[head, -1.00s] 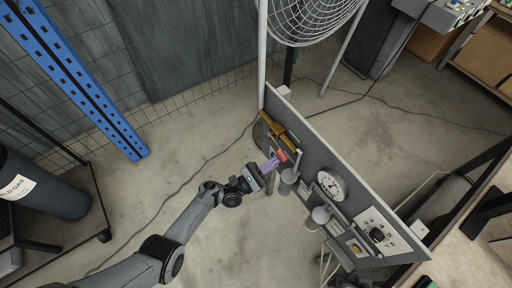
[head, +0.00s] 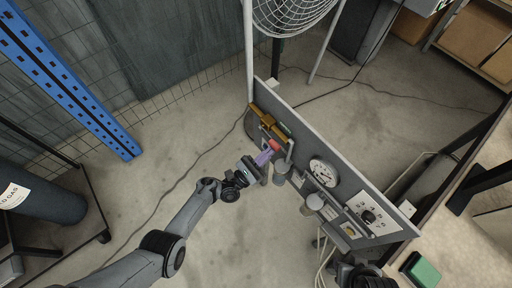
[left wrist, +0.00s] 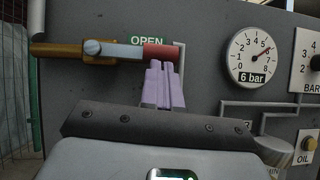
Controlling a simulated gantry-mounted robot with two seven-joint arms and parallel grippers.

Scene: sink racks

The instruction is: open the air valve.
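The air valve has a brass body (left wrist: 70,50) and a lever with a red handle (left wrist: 161,52), fixed to the grey panel. In the left wrist view the lever lies about level, in line with the brass pipe, just under the green OPEN label (left wrist: 148,41). The red handle also shows in the head view (head: 274,146). My left gripper (left wrist: 161,66) has its purple fingers close together, tips at the lower edge of the red handle; contact cannot be told. It also shows in the head view (head: 265,155). A dark part of my right arm shows at the bottom; its fingers are not visible.
The panel carries a round gauge (head: 323,172) reading near 6 bar, grey cups (head: 315,202), and a dial plate (head: 366,213). A wire fan guard (head: 298,15) stands behind. A blue rack post (head: 75,85) is at left. Open floor lies left of the panel.

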